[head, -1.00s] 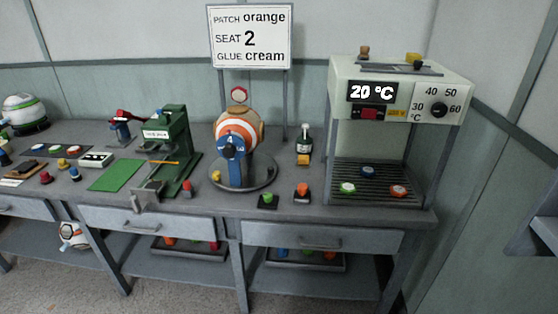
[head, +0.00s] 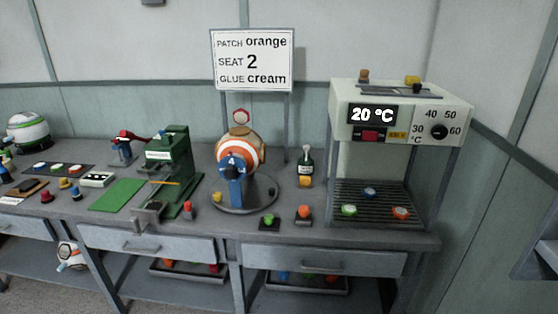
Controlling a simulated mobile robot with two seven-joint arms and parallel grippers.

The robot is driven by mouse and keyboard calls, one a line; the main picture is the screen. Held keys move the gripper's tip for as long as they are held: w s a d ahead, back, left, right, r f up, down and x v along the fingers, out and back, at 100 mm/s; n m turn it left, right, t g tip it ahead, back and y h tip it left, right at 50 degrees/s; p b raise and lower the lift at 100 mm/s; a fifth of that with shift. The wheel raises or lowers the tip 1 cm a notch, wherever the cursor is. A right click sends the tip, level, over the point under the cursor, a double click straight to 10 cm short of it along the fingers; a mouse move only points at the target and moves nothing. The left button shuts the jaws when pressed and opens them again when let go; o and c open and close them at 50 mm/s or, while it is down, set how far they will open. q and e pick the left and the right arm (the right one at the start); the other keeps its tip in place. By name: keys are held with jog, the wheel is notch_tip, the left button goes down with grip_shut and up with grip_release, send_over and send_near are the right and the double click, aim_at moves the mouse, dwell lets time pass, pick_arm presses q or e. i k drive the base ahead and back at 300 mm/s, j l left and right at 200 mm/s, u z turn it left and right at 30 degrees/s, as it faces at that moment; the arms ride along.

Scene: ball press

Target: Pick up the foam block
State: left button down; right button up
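I cannot pick out the foam block with certainty. A small brown and dark block (head: 27,187) lies on the bench at the far left, beside a pale card. A small yellow piece (head: 412,80) lies on top of the oven at the right. Either is too small to tell whether it is foam. Neither of my grippers is in view, and nothing is seen being held.
The grey bench (head: 330,235) carries a green press (head: 168,165), a striped ball on a blue stand (head: 232,188), a glue bottle (head: 305,163) and an oven (head: 355,97) reading 20 °C. A sign (head: 252,60) stands behind. Trays (head: 310,288) lie on the shelf below.

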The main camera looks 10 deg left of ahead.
aim_at(305, 180)
jog(key=i+j+u, duration=0.2)
jog(key=j, duration=0.4)
jog(key=i+j+u, duration=0.2)
jog(key=i+j, duration=0.25)
jog(key=i+j+u, duration=0.2)
jog(key=i+j, duration=0.2)
jog(key=j, duration=0.1)
